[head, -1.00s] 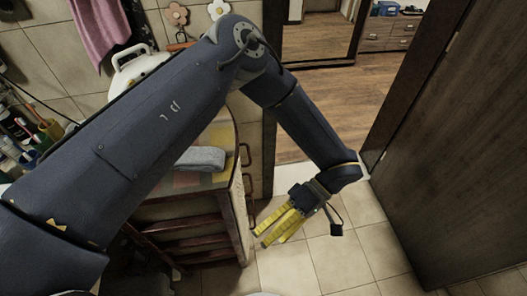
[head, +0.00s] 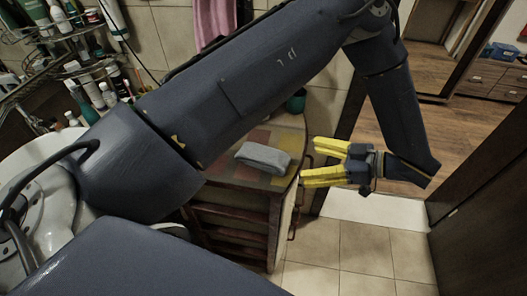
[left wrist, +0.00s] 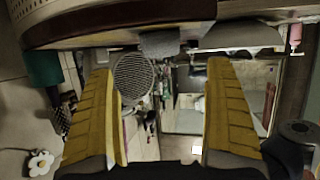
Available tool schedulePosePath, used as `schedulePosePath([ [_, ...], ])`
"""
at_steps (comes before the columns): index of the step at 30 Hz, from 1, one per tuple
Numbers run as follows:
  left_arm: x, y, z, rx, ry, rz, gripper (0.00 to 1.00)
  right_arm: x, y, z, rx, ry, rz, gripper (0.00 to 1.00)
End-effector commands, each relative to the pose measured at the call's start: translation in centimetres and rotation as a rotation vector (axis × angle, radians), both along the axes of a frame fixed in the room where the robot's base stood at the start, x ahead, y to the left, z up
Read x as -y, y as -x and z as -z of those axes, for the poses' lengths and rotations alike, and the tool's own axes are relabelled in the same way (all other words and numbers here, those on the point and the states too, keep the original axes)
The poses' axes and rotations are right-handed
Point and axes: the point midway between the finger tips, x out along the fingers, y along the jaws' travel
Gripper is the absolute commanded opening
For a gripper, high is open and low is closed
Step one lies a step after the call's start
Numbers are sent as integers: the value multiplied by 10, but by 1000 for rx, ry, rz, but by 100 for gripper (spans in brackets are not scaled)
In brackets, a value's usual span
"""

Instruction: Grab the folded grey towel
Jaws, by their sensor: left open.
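The folded grey towel (head: 263,158) lies flat on the patterned top of a wooden cabinet (head: 247,210) in the head view. My left gripper (head: 308,162) is to the right of the towel, just past the cabinet's right edge. Its yellow fingers are spread and point left at the towel, with a gap between. In the left wrist view the picture is upside down; the towel (left wrist: 160,43) shows at the top middle, beyond and between the open fingers (left wrist: 162,115). Nothing is between the fingers. My right gripper is not in view.
A teal container (head: 297,102) stands at the back of the cabinet top, partly behind my arm. A pink towel (head: 213,22) hangs on the wall. Racks of bottles (head: 105,92) stand at left. A dark door (head: 485,220) is at right. Tiled floor (head: 365,255) is clear.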

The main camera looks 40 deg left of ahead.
Motion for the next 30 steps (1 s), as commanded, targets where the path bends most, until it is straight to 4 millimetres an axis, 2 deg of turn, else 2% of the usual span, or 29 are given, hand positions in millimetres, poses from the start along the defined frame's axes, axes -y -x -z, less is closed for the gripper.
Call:
schedulePosePath([
  [3, -20, 5, 9, -5, 1, -2, 87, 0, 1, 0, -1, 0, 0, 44],
  [9, -41, 10, 18, -4, 1, -2, 87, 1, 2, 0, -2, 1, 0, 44],
  [19, -56, 13, 23, -3, 1, -1, 87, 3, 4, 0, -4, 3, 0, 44],
  [30, -93, 22, 36, -3, 2, -2, 87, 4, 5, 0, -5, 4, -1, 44],
])
